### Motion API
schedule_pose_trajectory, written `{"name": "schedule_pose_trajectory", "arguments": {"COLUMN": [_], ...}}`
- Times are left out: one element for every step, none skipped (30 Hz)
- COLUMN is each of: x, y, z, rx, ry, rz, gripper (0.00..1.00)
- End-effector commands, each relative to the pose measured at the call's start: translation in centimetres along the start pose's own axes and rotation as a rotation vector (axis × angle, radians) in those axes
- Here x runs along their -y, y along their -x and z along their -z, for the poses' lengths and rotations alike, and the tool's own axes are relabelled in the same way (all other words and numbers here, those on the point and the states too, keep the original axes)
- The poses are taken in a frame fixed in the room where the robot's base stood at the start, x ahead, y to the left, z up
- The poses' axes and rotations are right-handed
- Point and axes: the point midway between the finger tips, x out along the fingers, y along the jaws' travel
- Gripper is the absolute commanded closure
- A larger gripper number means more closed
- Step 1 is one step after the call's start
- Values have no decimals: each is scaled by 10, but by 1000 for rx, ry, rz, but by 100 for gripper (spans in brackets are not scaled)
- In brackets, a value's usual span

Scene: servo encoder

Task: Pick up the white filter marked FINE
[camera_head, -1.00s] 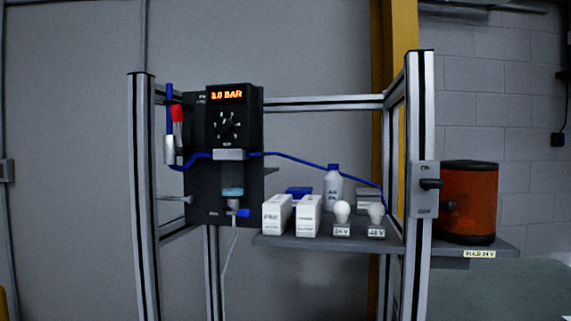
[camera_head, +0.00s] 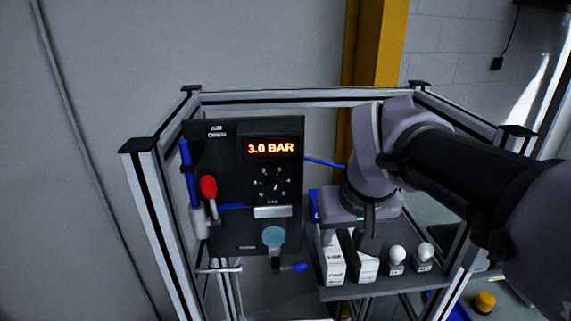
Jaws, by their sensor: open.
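Two white boxes stand side by side on the grey shelf (camera_head: 385,287). The left box (camera_head: 333,265) carries small dark lettering that looks like FINE, though it is hard to read now. The right box (camera_head: 365,267) carries a label too small to read. My gripper (camera_head: 366,236) comes down from the upper right over the back part of these boxes. Its dark fingers are open, with one plainly seen at the top of the right box. My gripper body hides the shelf behind, and whether a finger touches a box cannot be told.
A black panel (camera_head: 215,165) with a 3.0 BAR display (camera_head: 270,148) is on the left. Metal frame posts (camera_head: 165,215) flank the shelf. A blue item (camera_head: 314,205) sits behind the boxes.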

Motion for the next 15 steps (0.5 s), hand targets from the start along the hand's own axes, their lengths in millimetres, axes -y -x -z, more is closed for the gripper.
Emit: {"name": "schedule_pose_trajectory", "arguments": {"x": [0,0,0,0,0,0,0,0,0,-1,-1,-2,-3,-4,-4], "y": [-26,-32,-39,-43,-46,-48,-50,-51,-54,-58,-62,-70,-77,-84,-93], "z": [-5,-5,-4,-4,-3,-2,-2,-2,-1,-1,0,0,1,2,1], "rx": [3,2,2,2,2,1,0,0,0,1,1,2,1,2,3], "ry": [0,0,0,-1,-1,-1,-1,-1,-2,-2,-2,-2,-2,-2,-2], "rz": [0,0,1,1,1,1,1,1,1,1,1,0,0,0,0], "gripper": [56,56,56,56,56,56,56,56,56,56,56,56,56,56,56]}}
